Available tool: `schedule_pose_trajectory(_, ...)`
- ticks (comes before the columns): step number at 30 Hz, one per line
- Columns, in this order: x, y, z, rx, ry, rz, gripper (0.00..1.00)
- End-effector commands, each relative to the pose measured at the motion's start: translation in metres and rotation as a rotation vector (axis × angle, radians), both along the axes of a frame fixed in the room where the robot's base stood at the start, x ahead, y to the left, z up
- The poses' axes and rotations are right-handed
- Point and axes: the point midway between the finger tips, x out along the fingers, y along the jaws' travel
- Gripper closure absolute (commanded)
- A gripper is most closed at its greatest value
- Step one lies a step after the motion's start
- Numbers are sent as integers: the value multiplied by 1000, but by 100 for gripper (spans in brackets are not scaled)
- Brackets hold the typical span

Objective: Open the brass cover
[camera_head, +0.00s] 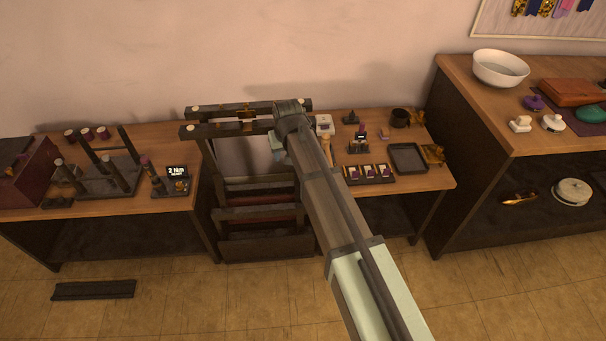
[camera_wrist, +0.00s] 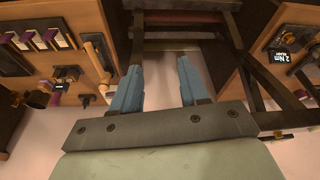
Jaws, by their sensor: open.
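I cannot tell for sure which thing is the brass cover. A small brass piece (camera_head: 247,114) sits between the two dark bars at the top of the dark frame (camera_head: 265,246). Another brass-coloured thing (camera_head: 433,153) lies at the right end of the table, beside the black tray. My gripper (camera_head: 277,145) is over the dark frame, mostly hidden behind my arm in the head view. In the wrist view my gripper (camera_wrist: 157,84) shows two blue fingers spread apart with nothing between them. The frame's lower rails (camera_wrist: 180,18) show beyond the fingertips.
The left table holds a dark rack (camera_head: 105,180), purple spools and a "2 Nm" display (camera_head: 178,172). The right table holds a black tray (camera_head: 408,158) and a dark cup (camera_head: 400,118). A higher shelf unit with a white bowl (camera_head: 499,68) stands at right.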

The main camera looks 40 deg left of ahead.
Motion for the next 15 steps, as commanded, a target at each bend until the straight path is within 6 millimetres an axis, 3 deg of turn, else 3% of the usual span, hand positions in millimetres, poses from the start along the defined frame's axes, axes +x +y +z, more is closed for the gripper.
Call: schedule_pose_trajectory(15,5,-50,-59,-62,42,-41,56)
